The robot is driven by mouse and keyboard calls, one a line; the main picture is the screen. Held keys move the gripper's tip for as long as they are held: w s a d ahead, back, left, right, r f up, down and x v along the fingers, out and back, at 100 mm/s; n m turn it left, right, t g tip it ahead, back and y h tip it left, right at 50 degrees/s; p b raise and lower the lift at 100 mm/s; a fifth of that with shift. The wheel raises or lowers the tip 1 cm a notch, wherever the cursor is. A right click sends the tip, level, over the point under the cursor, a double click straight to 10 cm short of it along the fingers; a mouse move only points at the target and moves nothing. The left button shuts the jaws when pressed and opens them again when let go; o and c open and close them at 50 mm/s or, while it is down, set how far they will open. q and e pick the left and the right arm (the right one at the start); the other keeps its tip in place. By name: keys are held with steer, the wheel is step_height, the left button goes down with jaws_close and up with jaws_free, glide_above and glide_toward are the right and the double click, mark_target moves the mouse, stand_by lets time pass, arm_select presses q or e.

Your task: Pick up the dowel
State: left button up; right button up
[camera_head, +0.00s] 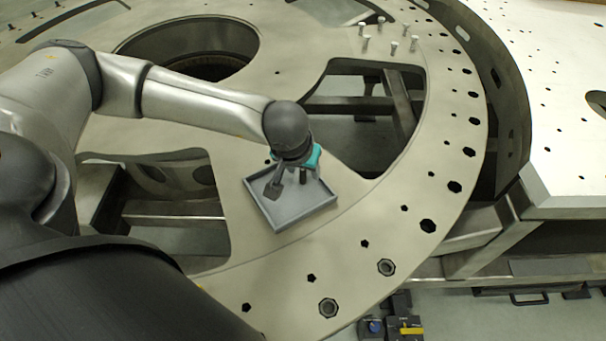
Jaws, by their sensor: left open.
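My left gripper (291,182) points down over a shallow square grey tray (290,219) on the turret plate. The gripper is open, with one dark finger low near the tray's left side and the other partly hidden behind the wrist. I cannot make out a dowel for certain in the tray; the gripper covers its back part. Several pale pegs (393,47) stand upright on the plate at the upper right, well apart from the gripper; I cannot tell whether one of these is the dowel. My right gripper is not in view.
The round turret plate (330,250) has large cut-outs and small holes along its rim. A teal item (315,153) shows beside the wrist. A pale perforated panel (555,100) lies to the right. A yellow-and-dark object (411,330) is on the floor below.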

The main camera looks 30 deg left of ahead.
arm_select(q)
jaws_close()
stand_by(0.4)
